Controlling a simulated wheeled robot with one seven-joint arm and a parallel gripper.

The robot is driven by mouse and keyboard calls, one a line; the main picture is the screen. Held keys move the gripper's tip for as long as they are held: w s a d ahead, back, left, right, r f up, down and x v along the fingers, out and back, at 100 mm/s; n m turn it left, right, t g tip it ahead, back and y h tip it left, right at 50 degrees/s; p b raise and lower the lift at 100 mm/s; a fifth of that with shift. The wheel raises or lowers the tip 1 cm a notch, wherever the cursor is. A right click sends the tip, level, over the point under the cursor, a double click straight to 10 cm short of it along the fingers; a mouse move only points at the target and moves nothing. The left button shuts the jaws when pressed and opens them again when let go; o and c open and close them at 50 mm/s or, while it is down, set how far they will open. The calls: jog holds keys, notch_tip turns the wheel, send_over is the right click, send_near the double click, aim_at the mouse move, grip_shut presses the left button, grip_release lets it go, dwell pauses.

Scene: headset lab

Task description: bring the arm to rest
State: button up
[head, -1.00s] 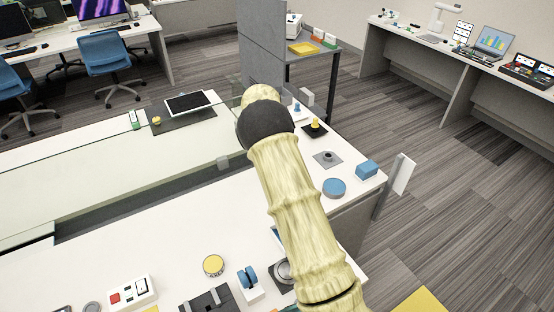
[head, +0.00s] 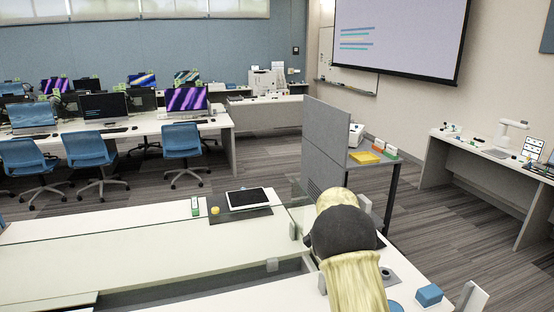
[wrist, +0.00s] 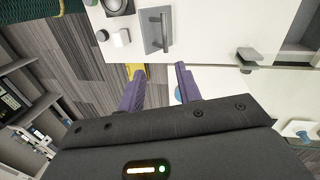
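My gripper (wrist: 160,70) shows in the wrist view with its two purple fingers apart. Nothing is held between them. Below the fingertips are the edge of a white table (wrist: 215,78) and the floor. In the head view my pale yellow arm with its dark joint rises over the right end of the white table (head: 60,268); the gripper itself is out of that view.
A tablet (head: 248,199) lies on a dark mat on the table. A blue block (head: 429,295) is near the table's right end. A grey partition (head: 327,145) stands behind my arm. Carpeted floor (head: 500,270) is clear at right.

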jog(key=s+a+r+n+t, duration=0.1)
jog(key=s+n, duration=0.5)
jog(key=s, duration=0.7)
jog(key=s+a+r+n+t, duration=0.2)
jog(key=s+n+t, duration=0.2)
jog(key=s+n, duration=0.3)
jog(key=s, duration=0.5)
jog(key=shift+s+a, duration=0.2)
jog(key=shift+s, duration=0.2)
grip_shut()
jog(key=shift+d, duration=0.1)
